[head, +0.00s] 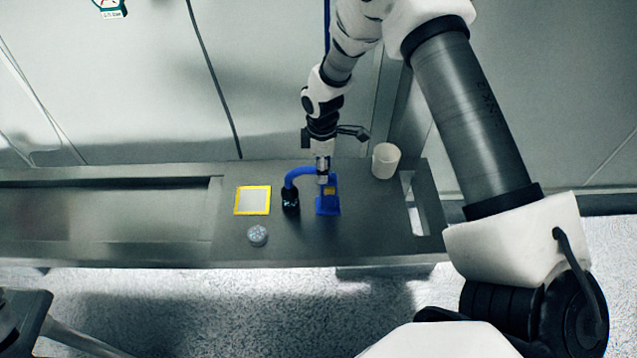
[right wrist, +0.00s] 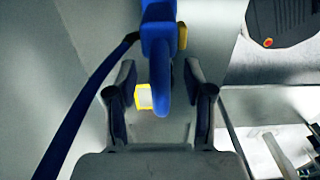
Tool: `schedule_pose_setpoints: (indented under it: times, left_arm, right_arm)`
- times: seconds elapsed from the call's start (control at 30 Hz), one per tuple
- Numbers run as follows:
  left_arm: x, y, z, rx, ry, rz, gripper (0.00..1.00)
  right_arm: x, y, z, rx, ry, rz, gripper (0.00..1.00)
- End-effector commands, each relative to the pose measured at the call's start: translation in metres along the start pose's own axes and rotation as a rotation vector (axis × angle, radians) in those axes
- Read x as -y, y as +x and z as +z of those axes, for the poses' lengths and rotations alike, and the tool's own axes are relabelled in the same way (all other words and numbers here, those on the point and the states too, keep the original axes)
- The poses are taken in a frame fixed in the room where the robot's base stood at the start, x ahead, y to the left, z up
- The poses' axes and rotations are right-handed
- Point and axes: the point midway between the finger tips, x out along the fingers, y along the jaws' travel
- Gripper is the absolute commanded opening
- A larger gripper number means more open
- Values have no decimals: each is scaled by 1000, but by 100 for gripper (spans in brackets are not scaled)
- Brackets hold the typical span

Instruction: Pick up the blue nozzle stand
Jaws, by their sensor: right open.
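The blue nozzle stand (head: 328,207) stands on the grey worktop, right of centre in the head view. A blue curved neck (head: 299,171) reaches left from its upper part to a black end (head: 290,198). My right gripper (head: 322,177) is right above the stand and points down at its top. In the right wrist view, the right gripper (right wrist: 160,75) is open, with one finger on each side of the blue stand's neck (right wrist: 162,95). I cannot tell whether the fingers touch it.
A yellow-rimmed square (head: 253,212) lies left of the stand. A small round container (head: 257,235) is in front of it, and a white cup (head: 385,160) stands at the back right. A wall is close behind the worktop. The worktop's front right is clear.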

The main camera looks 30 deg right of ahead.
Motion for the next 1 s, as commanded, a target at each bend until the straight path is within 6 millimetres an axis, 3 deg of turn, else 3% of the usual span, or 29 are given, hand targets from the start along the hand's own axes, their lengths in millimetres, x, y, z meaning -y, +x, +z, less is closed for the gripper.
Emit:
schedule_pose_setpoints:
  times: [0.1, 0.3, 0.43, 0.47, 1.0]
  left_arm:
    - [0, -2, 0, 0, 0, 0, 100]
    - [0, -1, 0, 1, 0, 0, 100]
    - [0, -1, 0, 1, 0, 0, 100]
    - [0, -1, 0, 1, 0, 0, 100]
    - [0, 1, 0, 1, -1, 0, 100]
  right_arm:
    - [0, 11, 0, 0, 0, 1, 52]
    - [0, 12, 0, -1, 0, 2, 49]
    - [0, 12, 0, -1, 0, 1, 2]
    - [0, 12, 0, -1, 0, 1, 0]
    - [-1, 5, 0, -2, 1, 3, 0]
